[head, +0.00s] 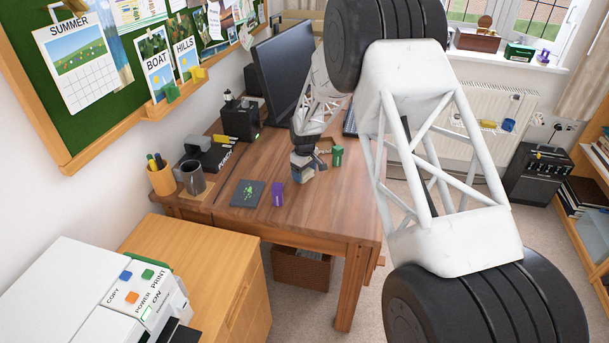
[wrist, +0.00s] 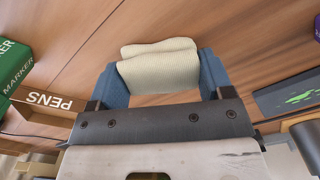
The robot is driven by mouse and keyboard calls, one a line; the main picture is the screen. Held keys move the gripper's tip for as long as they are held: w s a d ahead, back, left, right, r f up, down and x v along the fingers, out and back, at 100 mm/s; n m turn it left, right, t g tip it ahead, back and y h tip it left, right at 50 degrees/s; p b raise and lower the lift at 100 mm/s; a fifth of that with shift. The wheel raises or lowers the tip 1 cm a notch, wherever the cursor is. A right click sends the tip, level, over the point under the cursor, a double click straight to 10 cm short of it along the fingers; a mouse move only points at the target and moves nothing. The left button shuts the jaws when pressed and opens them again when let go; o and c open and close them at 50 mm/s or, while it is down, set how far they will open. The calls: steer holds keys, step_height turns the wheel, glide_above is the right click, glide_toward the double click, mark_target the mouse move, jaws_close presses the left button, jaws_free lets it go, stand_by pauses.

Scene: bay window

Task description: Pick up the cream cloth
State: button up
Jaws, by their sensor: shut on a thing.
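The cream cloth (wrist: 158,66) is a folded, ribbed pad between the blue fingers of my gripper (wrist: 160,75) in the wrist view. Both fingers touch its sides, and my gripper is shut on it. In the head view my gripper (head: 306,170) is low over the wooden desk, right of the middle of its top. The cloth cannot be made out there, as the gripper hides it. I cannot tell whether the cloth touches the desk.
A green marker box (wrist: 10,65) and a PENS box (wrist: 42,101) stand close by. A purple box (head: 278,194) and a dark pad with a green design (head: 247,193) are left of my gripper. The monitor (head: 283,70) stands behind. The desk's front (head: 300,220) is clear.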

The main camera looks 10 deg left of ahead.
mark_target(305, 172)
steer(key=shift+r, duration=0.15)
steer(key=shift+r, duration=1.55)
steer(key=shift+s+d+r, duration=0.1)
steer(key=shift+s+d, duration=0.05)
steer(key=shift+s, duration=0.15)
steer(key=s+d, duration=0.2)
steer(key=s, duration=0.2)
steer(key=s+d+r, duration=0.1)
steer(key=s+d, duration=0.1)
steer(key=s, duration=0.3)
steer(key=s+d, duration=0.2)
steer(key=s, duration=0.2)
steer(key=shift+s+d+r, duration=0.2)
steer(key=shift+s+d, duration=0.15)
steer(key=shift+s, duration=0.05)
